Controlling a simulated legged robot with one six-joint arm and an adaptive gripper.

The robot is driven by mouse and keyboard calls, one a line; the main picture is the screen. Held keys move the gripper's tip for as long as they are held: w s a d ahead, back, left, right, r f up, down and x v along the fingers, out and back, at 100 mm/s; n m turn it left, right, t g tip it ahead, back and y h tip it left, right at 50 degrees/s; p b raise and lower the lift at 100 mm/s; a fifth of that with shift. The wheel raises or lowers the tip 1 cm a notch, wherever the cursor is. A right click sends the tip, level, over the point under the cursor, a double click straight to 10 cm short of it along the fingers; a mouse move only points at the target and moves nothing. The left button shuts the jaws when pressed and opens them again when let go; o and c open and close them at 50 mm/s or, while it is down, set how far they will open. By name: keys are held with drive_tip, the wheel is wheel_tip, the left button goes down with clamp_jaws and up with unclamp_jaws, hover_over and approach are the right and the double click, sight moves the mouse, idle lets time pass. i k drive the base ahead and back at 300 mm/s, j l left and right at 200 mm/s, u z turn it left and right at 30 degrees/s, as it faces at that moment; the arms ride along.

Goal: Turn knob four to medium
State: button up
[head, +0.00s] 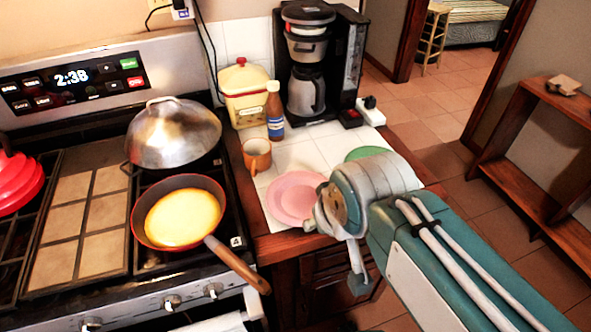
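The stove front carries a row of knobs along the bottom of the head view. One knob (213,290) is at the right of the row, another knob (172,302) is left of it, and a third knob (91,323) is farther left. A small label "4" (237,241) sits beside the front right burner. I cannot read the knobs' settings. My gripper (357,273) seems to hang below my teal arm, right of the stove and apart from the knobs. Its fingers are too unclear to tell open from shut.
A red pan (178,211) with yellow food has its wooden handle jutting over the stove's front right edge, above the knobs. A domed lid (173,134) is behind it. A pink plate (295,197) and orange mug (257,155) stand on the counter. A white bar (215,323) projects below the knobs.

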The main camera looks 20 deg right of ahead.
sight(212, 291)
drive_tip(key=k+j+u, duration=0.25)
drive_tip(key=k+j, duration=0.2)
drive_tip(key=j, duration=0.2)
drive_tip(key=k+j+u, duration=0.25)
drive_tip(key=j, duration=0.45)
drive_tip(key=k, duration=0.1)
